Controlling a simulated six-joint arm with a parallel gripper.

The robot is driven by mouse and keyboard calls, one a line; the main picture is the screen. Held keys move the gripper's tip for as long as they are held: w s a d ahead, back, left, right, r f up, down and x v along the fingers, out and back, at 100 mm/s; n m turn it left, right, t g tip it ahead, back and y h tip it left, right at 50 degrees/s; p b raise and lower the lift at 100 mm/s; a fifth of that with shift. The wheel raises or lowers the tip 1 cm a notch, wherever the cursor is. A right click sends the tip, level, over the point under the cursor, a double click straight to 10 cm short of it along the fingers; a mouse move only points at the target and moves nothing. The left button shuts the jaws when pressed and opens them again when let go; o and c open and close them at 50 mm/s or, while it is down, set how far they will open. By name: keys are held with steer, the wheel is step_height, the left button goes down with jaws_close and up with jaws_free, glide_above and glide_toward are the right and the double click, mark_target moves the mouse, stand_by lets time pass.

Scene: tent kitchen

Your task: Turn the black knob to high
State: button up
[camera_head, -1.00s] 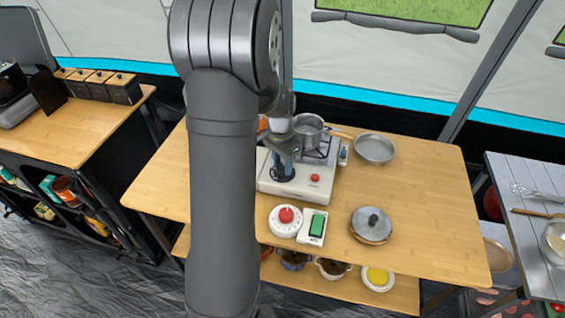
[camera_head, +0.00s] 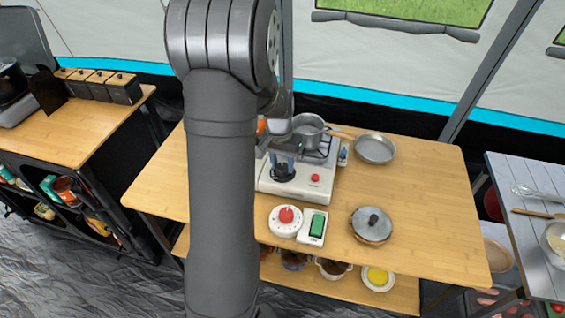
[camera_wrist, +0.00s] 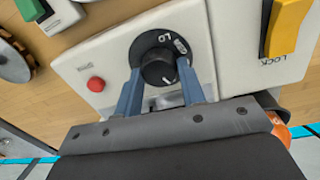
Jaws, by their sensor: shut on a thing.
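The black knob (camera_wrist: 158,66) is on the front of the white stove (camera_head: 310,187), above a round black dial plate with white marks, "LO" among them. In the wrist view, my gripper (camera_wrist: 159,70) has its two blue fingers on either side of the knob, shut on it. In the head view, my gripper (camera_head: 283,162) is over the knob's black dial (camera_head: 283,174), partly behind my own arm. A red button (camera_wrist: 96,84) is on the stove beside the knob; it also shows in the head view (camera_head: 315,177).
A pot (camera_head: 308,133) stands on the burner. A frying pan (camera_head: 375,149) lies to its right. A red-knobbed dial (camera_head: 286,216), a green switch (camera_head: 317,226) and a lidded pan (camera_head: 371,224) sit nearer. A yellow lever (camera_wrist: 286,25) marked LOCK is beside the knob.

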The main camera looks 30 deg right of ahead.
mark_target(279, 167)
steer(key=n, duration=0.4)
steer(key=shift+n, duration=2.1)
steer(key=shift+a, duration=0.1)
steer(key=o, duration=1)
steer(key=shift+r, duration=0.15)
steer(key=r, duration=1.1)
steer(key=a+r, duration=0.1)
steer(key=r, duration=0.5)
steer(key=shift+r, duration=0.1)
